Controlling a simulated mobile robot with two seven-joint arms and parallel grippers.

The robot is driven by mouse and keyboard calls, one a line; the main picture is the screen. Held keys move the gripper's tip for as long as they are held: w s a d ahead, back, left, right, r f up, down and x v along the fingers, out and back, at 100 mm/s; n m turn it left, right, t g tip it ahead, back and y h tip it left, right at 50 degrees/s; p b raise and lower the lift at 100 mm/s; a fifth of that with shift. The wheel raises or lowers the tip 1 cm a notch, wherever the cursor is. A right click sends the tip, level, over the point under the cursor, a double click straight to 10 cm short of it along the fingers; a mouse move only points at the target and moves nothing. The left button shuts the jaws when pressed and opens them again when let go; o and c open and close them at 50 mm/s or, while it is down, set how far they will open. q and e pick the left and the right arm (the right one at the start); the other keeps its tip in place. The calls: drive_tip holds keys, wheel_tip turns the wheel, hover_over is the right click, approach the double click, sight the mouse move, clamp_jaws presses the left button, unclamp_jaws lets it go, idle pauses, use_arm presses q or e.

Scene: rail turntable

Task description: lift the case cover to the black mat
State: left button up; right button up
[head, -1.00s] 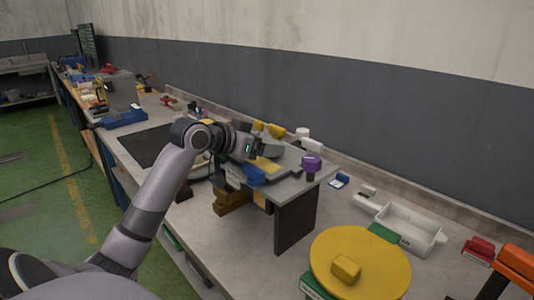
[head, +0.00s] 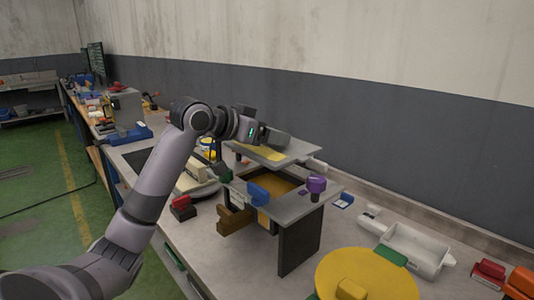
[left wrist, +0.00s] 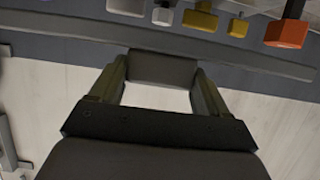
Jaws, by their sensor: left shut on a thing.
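The case cover (head: 298,151) is a flat grey plate with a yellow patch. It hangs roughly level above the open grey case (head: 325,200), whose brown inside shows below. My left gripper (head: 268,137) is above the cover and shut on it. In the left wrist view a dark grey block (left wrist: 163,68) sits between its two fingers. The black mat (head: 130,158) lies on the bench to the left, partly hidden behind my left arm. My right gripper is not in view.
A purple knob (head: 316,184) and a blue part (head: 258,194) are at the case's edges. A yellow turntable (head: 385,265) and white tray (head: 415,245) are at the right. A blue tray (head: 125,135) stands beyond the mat.

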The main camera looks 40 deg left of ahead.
sight(267, 146)
use_arm(q)
wheel_tip(267, 146, up, 13)
idle(0.6)
drive_tip(key=shift+f, duration=0.15)
